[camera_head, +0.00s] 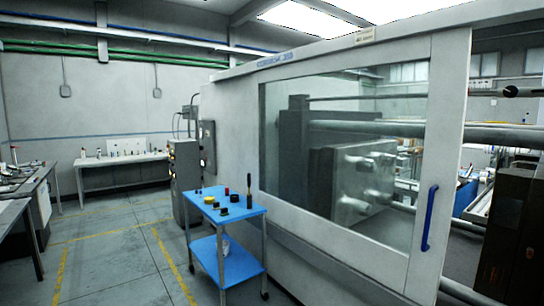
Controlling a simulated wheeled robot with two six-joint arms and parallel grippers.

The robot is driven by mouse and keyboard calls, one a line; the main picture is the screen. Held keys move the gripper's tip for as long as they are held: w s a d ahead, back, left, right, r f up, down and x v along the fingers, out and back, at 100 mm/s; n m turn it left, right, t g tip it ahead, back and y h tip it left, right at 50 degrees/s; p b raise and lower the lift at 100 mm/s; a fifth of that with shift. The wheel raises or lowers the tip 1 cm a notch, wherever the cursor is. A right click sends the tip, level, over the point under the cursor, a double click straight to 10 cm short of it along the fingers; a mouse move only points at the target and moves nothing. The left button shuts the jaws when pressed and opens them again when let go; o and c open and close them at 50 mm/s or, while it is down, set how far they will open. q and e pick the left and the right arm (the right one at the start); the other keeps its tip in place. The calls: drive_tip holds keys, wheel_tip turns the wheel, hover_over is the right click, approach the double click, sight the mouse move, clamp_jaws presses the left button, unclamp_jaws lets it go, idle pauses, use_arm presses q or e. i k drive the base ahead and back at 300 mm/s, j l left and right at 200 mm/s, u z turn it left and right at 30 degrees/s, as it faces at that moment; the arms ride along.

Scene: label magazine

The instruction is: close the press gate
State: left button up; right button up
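The press gate (419,150) is a large pale sliding panel with a wide window on the right side of the head view. A blue vertical handle (429,218) is on its right edge. To the right of that edge there is an opening, where the press bars (503,134) and dark machinery (509,235) show uncovered. Through the window I see the grey mould block and tie bars. Neither of my grippers shows in this view.
A blue two-shelf cart (226,206) with small items stands beside the press. A grey control cabinet (186,180) is behind it. Workbenches (122,159) stand at the back and left. The floor with yellow lines is clear at left.

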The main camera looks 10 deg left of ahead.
sight(416, 277)
drive_tip(key=i+j+z, duration=0.25)
drive_tip(key=i+j, duration=0.35)
drive_tip(key=i, duration=0.7)
drive_tip(key=i+j+z, duration=0.2)
drive_tip(key=i+j, duration=0.7)
drive_tip(key=i, duration=0.35)
drive_tip(key=i+j+z, duration=0.25)
drive_tip(key=i+j, duration=0.8)
drive_tip(key=i+l, duration=0.05)
drive_tip(key=i, duration=0.05)
